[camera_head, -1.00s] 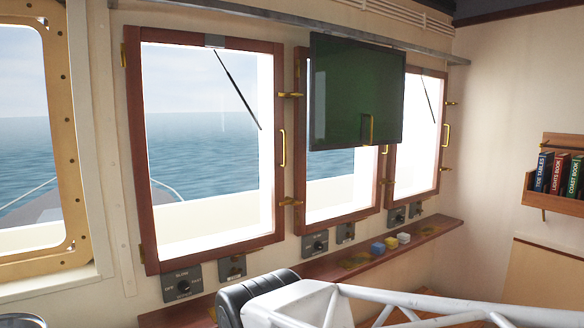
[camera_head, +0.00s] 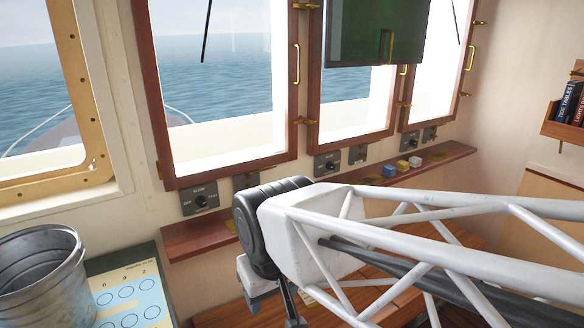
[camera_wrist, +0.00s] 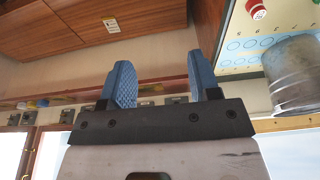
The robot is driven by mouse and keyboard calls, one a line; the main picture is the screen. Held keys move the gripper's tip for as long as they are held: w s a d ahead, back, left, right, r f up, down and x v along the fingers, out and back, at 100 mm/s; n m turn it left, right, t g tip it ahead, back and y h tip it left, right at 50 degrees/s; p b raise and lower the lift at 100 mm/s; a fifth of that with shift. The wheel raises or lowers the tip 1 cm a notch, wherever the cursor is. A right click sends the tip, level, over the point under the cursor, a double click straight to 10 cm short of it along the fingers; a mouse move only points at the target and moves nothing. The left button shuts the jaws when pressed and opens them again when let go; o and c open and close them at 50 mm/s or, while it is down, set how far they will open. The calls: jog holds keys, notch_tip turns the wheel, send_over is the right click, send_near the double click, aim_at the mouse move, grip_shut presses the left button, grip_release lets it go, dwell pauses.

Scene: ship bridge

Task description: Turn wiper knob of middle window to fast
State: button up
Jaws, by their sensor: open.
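The middle window (camera_head: 352,100) has a red-brown wooden frame and is partly covered by a dark green screen. Below it is a grey panel with a black round knob (camera_head: 328,165); its pointer setting is too small to read. A second grey panel (camera_head: 358,154) sits just right of it. The left window's similar knob panel (camera_head: 200,198) is nearer. My gripper (camera_wrist: 163,80) has two blue ribbed fingers, spread apart with nothing between them. Several wall panels show inverted beyond the fingers in the wrist view; I cannot tell which is the middle window's. My arm hides most of the gripper in the head view.
A narrow wooden ledge (camera_head: 190,241) runs under the panels, with small yellow, blue and white blocks (camera_head: 403,165) on it. A metal bucket (camera_head: 42,280) stands at lower left beside a patterned sheet (camera_head: 130,300). The green screen (camera_head: 375,32) overhangs the middle window.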

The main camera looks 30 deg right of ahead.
jog(key=w+d+r+m+t+y, duration=0.1)
jog(key=w+d+y, duration=0.3)
jog(key=w, duration=0.9)
jog(key=w+d+r+m+y, duration=0.15)
jog(key=w+d, duration=0.45)
jog(key=w, duration=0.7)
jog(key=w+d+f+t+y, duration=0.1)
jog(key=w+d+f+t, duration=0.1)
jog(key=w+d, duration=0.6)
jog(key=w+d+f+t+y, duration=0.1)
jog(key=w+d+f+t, duration=0.15)
jog(key=w+d, duration=0.45)
jog(key=w+d+f+m+t+h, duration=0.1)
jog(key=d+f+t, duration=0.1)
jog(key=d, duration=0.9)
jog(key=w+d+f+m+t+h, duration=0.1)
jog(key=d+f, duration=0.3)
jog(key=d, duration=0.7)
jog(key=w+d+f+m+t+h, duration=0.1)
jog(key=w+d+f+m+t, duration=0.1)
jog(key=d, duration=0.9)
jog(key=shift+d+f+t+h, duration=0.15)
jog(key=shift+f+t+h, duration=0.3)
jog(key=shift+t, duration=0.3)
jog(key=shift+w+f, duration=0.1)
